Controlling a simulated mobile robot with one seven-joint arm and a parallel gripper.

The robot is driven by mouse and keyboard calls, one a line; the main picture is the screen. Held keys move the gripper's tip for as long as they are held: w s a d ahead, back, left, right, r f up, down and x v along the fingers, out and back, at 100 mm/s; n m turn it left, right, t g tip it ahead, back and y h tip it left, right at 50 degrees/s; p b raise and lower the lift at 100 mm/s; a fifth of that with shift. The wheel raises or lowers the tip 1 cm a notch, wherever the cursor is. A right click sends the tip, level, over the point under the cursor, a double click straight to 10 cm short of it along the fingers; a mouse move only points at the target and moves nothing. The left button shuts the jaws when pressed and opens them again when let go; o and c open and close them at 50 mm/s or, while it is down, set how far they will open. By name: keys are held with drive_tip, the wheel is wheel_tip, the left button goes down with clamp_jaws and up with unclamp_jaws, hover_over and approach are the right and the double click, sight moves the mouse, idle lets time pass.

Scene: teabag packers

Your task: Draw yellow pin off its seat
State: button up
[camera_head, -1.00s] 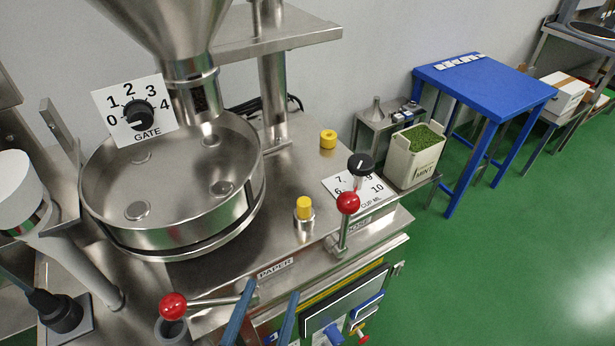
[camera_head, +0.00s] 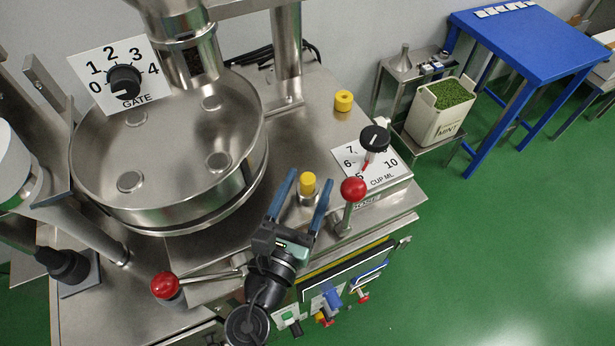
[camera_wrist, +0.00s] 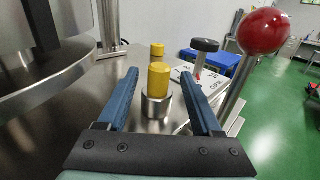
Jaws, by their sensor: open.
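The yellow pin (camera_head: 308,183) stands upright in a small round metal seat (camera_head: 306,199) on the steel machine top. In the wrist view the yellow pin (camera_wrist: 159,78) rises from its metal seat (camera_wrist: 156,104), between and beyond my blue fingertips. My gripper (camera_head: 307,190) is open, with one finger on each side of the pin and no contact that I can make out. The gripper also shows open in the wrist view (camera_wrist: 163,80).
A red-knobbed lever (camera_head: 353,190) stands close right of the pin, beside the cup dial (camera_head: 375,139). Another red-knobbed lever (camera_head: 166,285) is at the left front. The round steel pan (camera_head: 248,186) is left.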

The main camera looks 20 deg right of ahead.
drive_tip(key=p+x, duration=0.1)
drive_tip(key=x, duration=0.3)
drive_tip(key=shift+w+r, duration=0.15)
drive_tip(key=shift+r, duration=0.05)
clamp_jaws()
